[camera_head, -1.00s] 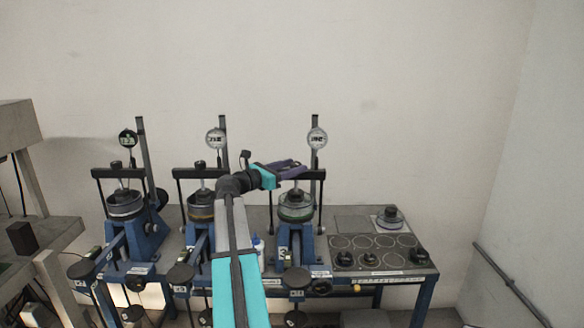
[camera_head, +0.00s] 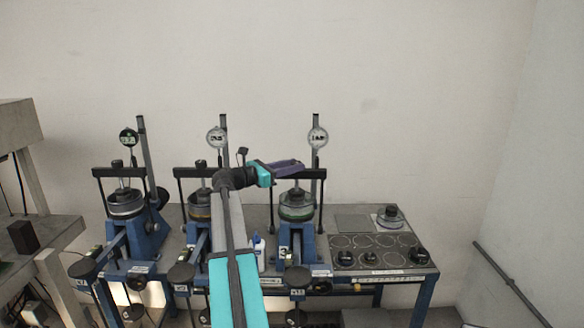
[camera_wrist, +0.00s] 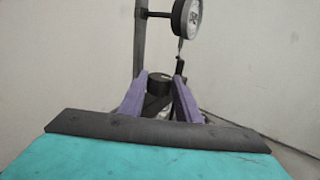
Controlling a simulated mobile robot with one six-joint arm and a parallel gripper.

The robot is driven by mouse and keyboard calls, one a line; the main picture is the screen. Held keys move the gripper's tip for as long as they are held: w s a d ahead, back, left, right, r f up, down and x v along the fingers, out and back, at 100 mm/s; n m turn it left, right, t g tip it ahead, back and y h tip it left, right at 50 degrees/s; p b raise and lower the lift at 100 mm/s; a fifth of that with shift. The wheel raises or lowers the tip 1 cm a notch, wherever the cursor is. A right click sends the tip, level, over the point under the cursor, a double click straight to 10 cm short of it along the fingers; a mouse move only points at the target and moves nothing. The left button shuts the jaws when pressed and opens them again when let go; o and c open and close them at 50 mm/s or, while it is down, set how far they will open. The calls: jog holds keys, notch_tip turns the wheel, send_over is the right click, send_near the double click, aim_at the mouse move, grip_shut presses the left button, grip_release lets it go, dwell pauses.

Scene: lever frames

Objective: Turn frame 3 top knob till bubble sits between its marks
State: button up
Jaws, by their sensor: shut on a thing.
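Frame 3 (camera_head: 297,245) is the blue lever frame at the right of the row, with a round green-tinted cell (camera_head: 297,207) under its dark crossbar. My gripper (camera_head: 300,163) is over the top of this frame, at crossbar height. In the wrist view its two purple fingers (camera_wrist: 162,82) are closed on the dark round top knob (camera_wrist: 158,86). The fingers hide the knob in the head view. A white-faced dial gauge (camera_head: 318,137) stands above, and it also shows in the wrist view (camera_wrist: 190,18). I cannot make out the bubble or its marks.
Two similar frames (camera_head: 205,240) (camera_head: 132,235) stand to the left. A white bottle (camera_head: 259,252) is beside frame 3. At right, a tray (camera_head: 375,262) has round recesses and dark knobbed pieces. A grey post (camera_head: 315,150) rises behind my gripper.

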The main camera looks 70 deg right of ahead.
jog(key=shift+w+d+m+g+y+p, duration=0.1)
jog(key=shift+d+m+g+y+p, duration=0.1)
jog(key=shift+m+g+y, duration=0.5)
jog(key=shift+w+d+m+g+y+p, duration=0.1)
jog(key=shift+m+g+y+p, duration=0.1)
jog(key=shift+m+g+y, duration=0.5)
jog(key=shift+s+a+g+y, duration=0.1)
jog(key=shift+a+g+y, duration=0.05)
jog(key=shift+g+y, duration=0.25)
jog(key=o, duration=1.1)
jog(key=shift+c, duration=0.2)
jog(key=shift+a, duration=0.1)
jog(key=shift+b+v, duration=0.3)
jog(key=shift+v, duration=0.45)
jog(key=b+v, duration=0.3)
jog(key=v, duration=0.9)
